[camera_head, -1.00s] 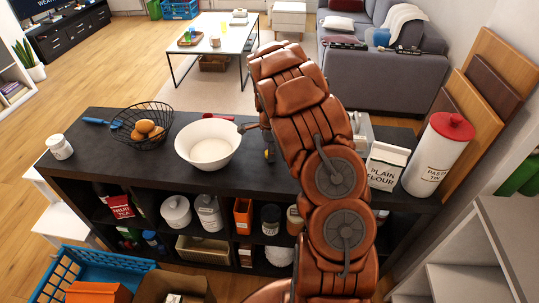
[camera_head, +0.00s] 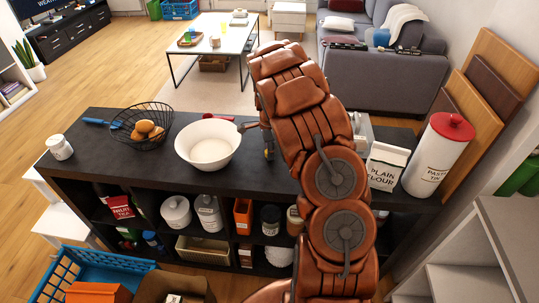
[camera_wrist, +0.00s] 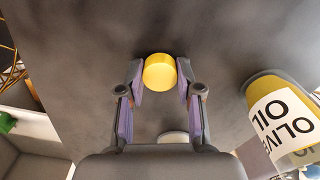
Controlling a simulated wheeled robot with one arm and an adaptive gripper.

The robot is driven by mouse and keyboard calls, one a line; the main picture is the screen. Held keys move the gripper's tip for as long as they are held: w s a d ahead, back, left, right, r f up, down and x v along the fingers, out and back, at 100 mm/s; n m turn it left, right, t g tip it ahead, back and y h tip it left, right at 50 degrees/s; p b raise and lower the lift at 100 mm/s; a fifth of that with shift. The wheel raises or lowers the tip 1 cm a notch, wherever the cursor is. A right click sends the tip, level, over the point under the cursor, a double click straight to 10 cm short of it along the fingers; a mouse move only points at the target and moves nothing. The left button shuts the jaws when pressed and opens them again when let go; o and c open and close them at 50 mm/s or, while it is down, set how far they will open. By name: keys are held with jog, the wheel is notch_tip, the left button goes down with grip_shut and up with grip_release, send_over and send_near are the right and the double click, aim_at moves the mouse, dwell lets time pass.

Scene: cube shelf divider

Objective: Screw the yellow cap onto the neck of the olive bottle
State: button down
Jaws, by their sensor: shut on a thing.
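In the wrist view the yellow cap (camera_wrist: 160,72) sits between the two fingertips of my gripper (camera_wrist: 160,80), and the fingers are shut on it. A yellowish bottle (camera_wrist: 258,88) with a white label reading OLIVE OIL is at the right of the wrist view, apart from the gripper. Its lower right is cut off by the frame, and I cannot make out its neck. In the head view my arm hides most of the gripper (camera_head: 266,140). A small yellow patch shows beside it there; I cannot tell whether it is cap or bottle.
On the dark shelf top (camera_head: 240,173), a white bowl (camera_head: 208,160) stands just left of my arm. A flour bag (camera_head: 385,165) and a pasta tin (camera_head: 433,165) stand at the right.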

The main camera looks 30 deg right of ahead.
jog(key=shift+r, duration=0.7)
jog(key=shift+r, duration=0.1)
jog(key=shift+r+p, duration=0.35)
jog(key=shift+r, duration=2.65)
